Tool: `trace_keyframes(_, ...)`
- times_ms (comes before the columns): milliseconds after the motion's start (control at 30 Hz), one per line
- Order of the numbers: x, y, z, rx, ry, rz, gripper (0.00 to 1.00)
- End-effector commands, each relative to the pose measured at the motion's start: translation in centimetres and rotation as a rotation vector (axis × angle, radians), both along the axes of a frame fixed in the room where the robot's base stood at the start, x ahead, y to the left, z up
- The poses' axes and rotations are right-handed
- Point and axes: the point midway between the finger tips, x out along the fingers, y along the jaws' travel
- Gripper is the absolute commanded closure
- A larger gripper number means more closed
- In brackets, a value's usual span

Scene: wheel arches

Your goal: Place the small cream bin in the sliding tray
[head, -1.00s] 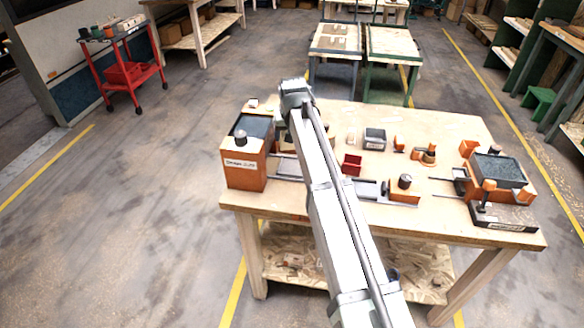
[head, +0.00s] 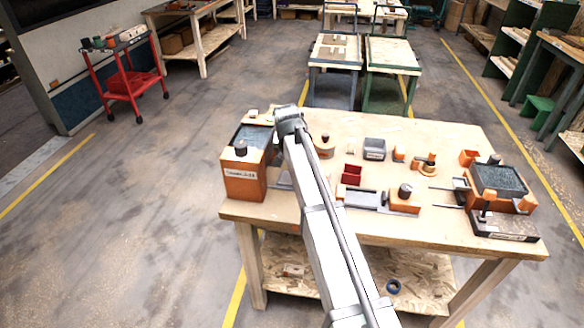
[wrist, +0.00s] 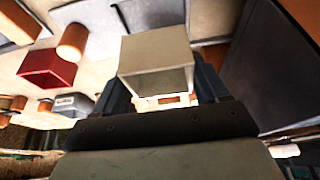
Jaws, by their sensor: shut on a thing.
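The small cream bin (wrist: 155,48) sits between the two dark fingers of my gripper (wrist: 161,82) in the wrist view, its open side facing the camera. The gripper is shut on it. In the head view my arm hides the bin, and the gripper end is over the left part of the table, beside the orange dark-topped block (head: 243,183). A grey sliding tray (head: 362,199) with an orange end block lies mid-table. Grey metal parts (head: 284,179) beside the left block are mostly covered by my arm, so I cannot tell their shape.
A red bin (head: 351,174) and a grey bin (head: 375,149) stand mid-table. Several orange parts (head: 428,164) are behind the tray. A second orange dark-topped unit (head: 497,185) with rails stands at the right. The table's front strip (head: 330,224) is mostly clear.

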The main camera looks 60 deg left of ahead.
Motion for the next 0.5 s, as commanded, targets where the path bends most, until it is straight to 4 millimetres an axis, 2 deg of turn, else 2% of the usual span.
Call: trace_keyframes(500, 0.0, 0.0, -4.7, 0.0, 0.0, 0.001, 0.56)
